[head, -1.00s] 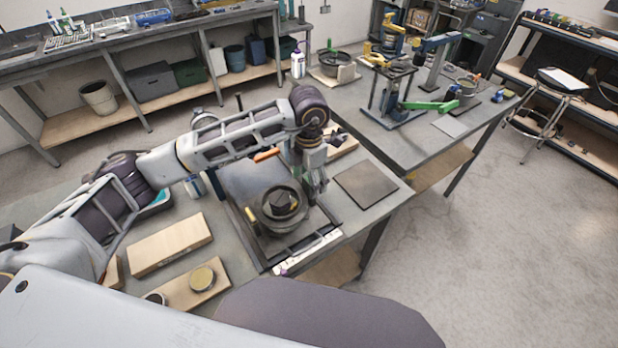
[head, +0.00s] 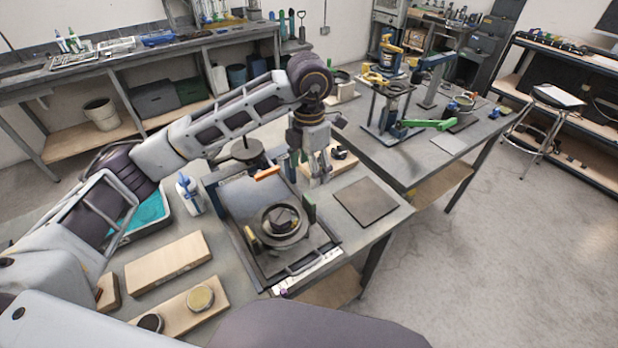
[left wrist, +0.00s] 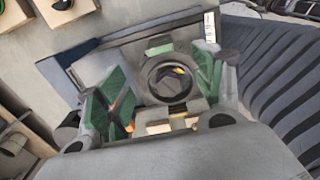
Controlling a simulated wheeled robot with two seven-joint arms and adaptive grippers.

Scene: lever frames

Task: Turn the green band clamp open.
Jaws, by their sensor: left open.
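A round dark ring fixture (head: 283,228) sits on a flat tray with a dark frame on the near bench. A small green piece (head: 309,206), which I take as the green band clamp, stands upright at the ring's right edge. A yellow piece (head: 250,238) is on the opposite side. The left wrist view also shows the ring (left wrist: 168,80) and a green block (left wrist: 158,48) beside it. My left gripper (head: 317,178) is open and empty, pointing down behind and above the ring, apart from the green piece. My right gripper is not in view.
An orange handle (head: 267,174) is at the tray's back edge. A dark square plate (head: 366,202) lies right of the tray, and wooden blocks (head: 168,262) lie left. A second bench holds a frame with a green lever (head: 428,124).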

